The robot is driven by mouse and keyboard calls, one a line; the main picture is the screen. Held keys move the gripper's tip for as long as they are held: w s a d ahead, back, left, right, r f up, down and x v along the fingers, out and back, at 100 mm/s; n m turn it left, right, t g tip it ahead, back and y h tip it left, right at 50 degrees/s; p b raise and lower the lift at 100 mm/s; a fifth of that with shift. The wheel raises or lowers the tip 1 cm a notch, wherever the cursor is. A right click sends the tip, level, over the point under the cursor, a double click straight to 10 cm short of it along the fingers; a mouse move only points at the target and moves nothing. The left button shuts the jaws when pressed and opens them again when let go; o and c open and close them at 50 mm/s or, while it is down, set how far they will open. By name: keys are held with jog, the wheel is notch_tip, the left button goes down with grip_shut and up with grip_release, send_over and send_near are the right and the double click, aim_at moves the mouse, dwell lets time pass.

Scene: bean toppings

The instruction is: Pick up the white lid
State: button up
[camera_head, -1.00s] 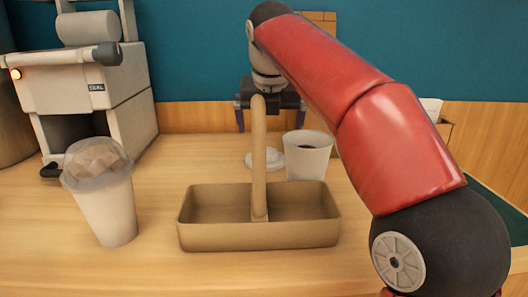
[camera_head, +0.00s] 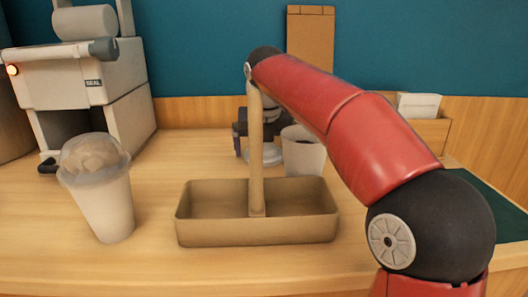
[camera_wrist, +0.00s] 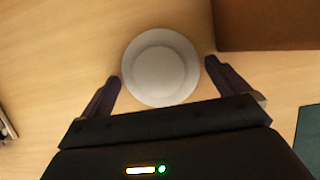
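The white lid (camera_wrist: 160,68) lies flat on the wooden counter, round with a raised inner ring. In the wrist view it sits just ahead of and between the two open fingers of my gripper (camera_wrist: 162,82). In the head view part of the lid (camera_head: 272,154) shows behind the carrier handle, left of a white cup. There my gripper (camera_head: 258,152) is low over the lid, partly hidden by the handle. The fingers look apart from the lid's edge, and nothing is held.
A tan two-part carrier (camera_head: 300,232) with an upright handle (camera_head: 256,160) stands in front of the gripper. A white cup (camera_head: 303,158) with dark contents stands close right of the lid. A domed-lid cup (camera_head: 104,208) is at left, before a coffee machine (camera_head: 85,90).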

jog(key=c, duration=0.7)
notch_tip(320, 180, up, 9)
jog(key=shift+f, duration=0.15)
jog(key=s+d+r, duration=0.3)
jog(key=s+r, duration=0.2)
jog(key=s, duration=0.2)
jog(key=s+d+r, duration=0.4)
jog(key=s+r, duration=0.1)
jog(key=s, duration=0.2)
notch_tip(320, 180, down, 6)
jog(key=b, duration=0.1)
jog(key=shift+s+a+f+b, duration=0.15)
jog(key=shift+a+f+b, duration=0.1)
jog(key=shift+b, duration=0.15)
